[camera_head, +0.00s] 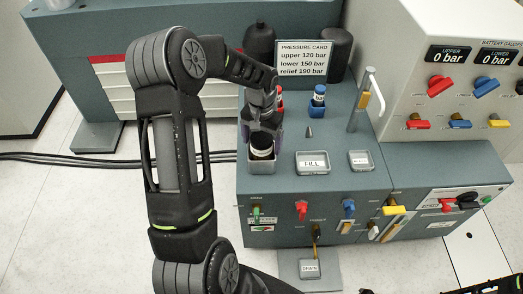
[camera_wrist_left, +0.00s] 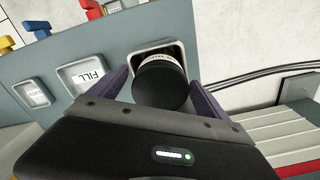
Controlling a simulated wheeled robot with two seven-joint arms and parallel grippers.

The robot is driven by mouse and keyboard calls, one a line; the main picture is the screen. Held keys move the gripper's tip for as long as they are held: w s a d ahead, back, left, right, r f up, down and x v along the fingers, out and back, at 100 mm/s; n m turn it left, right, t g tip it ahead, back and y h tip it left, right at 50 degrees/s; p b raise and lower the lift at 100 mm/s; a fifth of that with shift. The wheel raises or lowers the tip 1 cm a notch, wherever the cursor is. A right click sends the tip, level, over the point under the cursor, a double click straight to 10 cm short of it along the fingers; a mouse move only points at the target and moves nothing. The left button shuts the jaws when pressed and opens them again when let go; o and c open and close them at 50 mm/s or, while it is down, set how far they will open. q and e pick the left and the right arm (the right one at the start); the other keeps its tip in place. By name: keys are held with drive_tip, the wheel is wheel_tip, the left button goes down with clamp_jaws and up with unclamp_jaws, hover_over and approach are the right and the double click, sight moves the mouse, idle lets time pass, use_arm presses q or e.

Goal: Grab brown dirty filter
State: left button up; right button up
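A dark cylindrical filter with a white lettered band (camera_head: 261,152) stands in a small square grey tray (camera_head: 262,168) at the panel's left end. It looks black rather than brown. It also shows in the left wrist view (camera_wrist_left: 160,84), inside the tray's pale rim. My left gripper (camera_head: 262,138) reaches down over the filter from above. In the wrist view its purple fingers (camera_wrist_left: 160,92) are spread on either side of the filter, with gaps between.
The FILL tray (camera_head: 312,170) and a smaller labelled tray (camera_head: 361,160) lie right of the filter. A pressure card (camera_head: 304,58) stands at the back.

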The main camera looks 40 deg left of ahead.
use_arm(q)
drive_tip(key=c, duration=1.8)
drive_tip(key=shift+o, duration=0.2)
drive_tip(key=shift+r, duration=0.2)
wheel_tip(320, 180, up, 18)
drive_tip(key=p, duration=0.1)
drive_tip(key=shift+f, duration=0.15)
